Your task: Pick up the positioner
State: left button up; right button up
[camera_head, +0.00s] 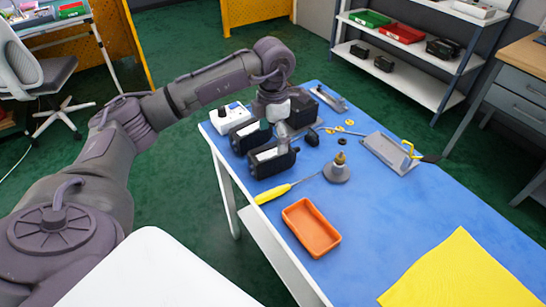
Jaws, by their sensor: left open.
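Black box-shaped positioners stand on the blue table (375,222) near its far left end. The nearest positioner (266,162) has a pale front panel and stands upright. A second similar positioner (246,137) stands just behind it to the left, and another dark box (306,110) is behind my gripper. My left gripper (284,138) is open and points down at the nearest positioner's top right side. Whether its fingers touch the positioner cannot be told. My right gripper is not in view.
A yellow screwdriver (273,193), an orange tray (311,227), a grey cone-shaped part (337,171) and a metal bracket plate (389,153) lie nearby. A white power strip (229,117) is at the far left corner. A yellow cloth (459,274) covers the near right; the table's middle right is clear.

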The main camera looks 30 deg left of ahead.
aim_at(273, 150)
pick_arm(q)
notch_tip(273, 150, down, 4)
jog(key=shift+r, duration=0.1)
jog(key=shift+w+a+f+p, duration=0.1)
jog(key=shift+f+p, duration=0.25)
jog(key=shift+f, duration=1.05)
jog(key=shift+a+f+p, duration=0.1)
jog(key=shift+f+p, duration=0.25)
jog(key=shift+f, duration=1)
jog(key=shift+c, duration=0.2)
jog(key=shift+r, duration=0.1)
grip_shut()
